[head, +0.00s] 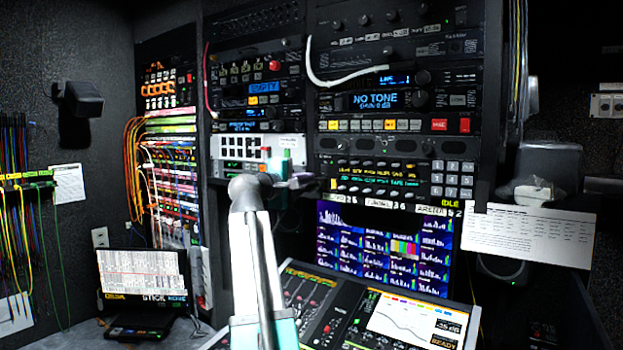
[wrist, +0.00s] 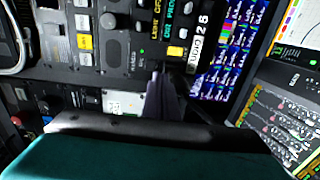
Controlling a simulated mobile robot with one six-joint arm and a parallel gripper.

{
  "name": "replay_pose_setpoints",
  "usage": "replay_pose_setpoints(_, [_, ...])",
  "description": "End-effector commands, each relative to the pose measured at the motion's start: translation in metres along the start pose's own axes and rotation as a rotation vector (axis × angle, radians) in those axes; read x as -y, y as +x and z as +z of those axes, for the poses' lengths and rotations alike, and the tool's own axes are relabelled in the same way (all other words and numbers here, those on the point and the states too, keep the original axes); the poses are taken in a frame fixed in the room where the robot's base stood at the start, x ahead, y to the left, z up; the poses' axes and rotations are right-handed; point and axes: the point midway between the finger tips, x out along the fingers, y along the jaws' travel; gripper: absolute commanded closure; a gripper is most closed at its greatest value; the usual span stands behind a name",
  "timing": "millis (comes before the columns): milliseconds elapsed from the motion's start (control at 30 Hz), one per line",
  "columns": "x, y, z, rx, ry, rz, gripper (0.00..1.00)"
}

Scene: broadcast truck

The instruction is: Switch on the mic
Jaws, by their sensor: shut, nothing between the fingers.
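My gripper (head: 303,181) is shut and empty in the head view, at the left end of the lower rack panel (head: 395,178). In the wrist view its dark fingertips (wrist: 160,78) are together, close to the panel's lower edge, beside a yellow-lit button (wrist: 176,51) and a small green light (wrist: 141,51). I cannot tell whether the fingertips touch the panel. No microphone and no control legibly marked as a mic switch can be made out. The gripper body hides part of the panel in the wrist view.
The mixing console (head: 330,308) with a lit screen lies below the gripper. A monitor (head: 384,245) with blue meters is at its right. A laptop (head: 145,285) stands at the lower left. A white cable (head: 345,82) loops across the upper rack.

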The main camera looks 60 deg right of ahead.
Motion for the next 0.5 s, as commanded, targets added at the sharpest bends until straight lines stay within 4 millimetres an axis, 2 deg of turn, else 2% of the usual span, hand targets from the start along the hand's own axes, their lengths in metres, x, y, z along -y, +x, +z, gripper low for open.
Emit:
replay_pose_setpoints(200, [-0.003, -0.015, 0.000, -0.001, 0.000, 0.004, 1.00])
replay_pose_setpoints(500, [-0.004, -0.017, 0.000, -0.001, 0.000, 0.005, 1.00])
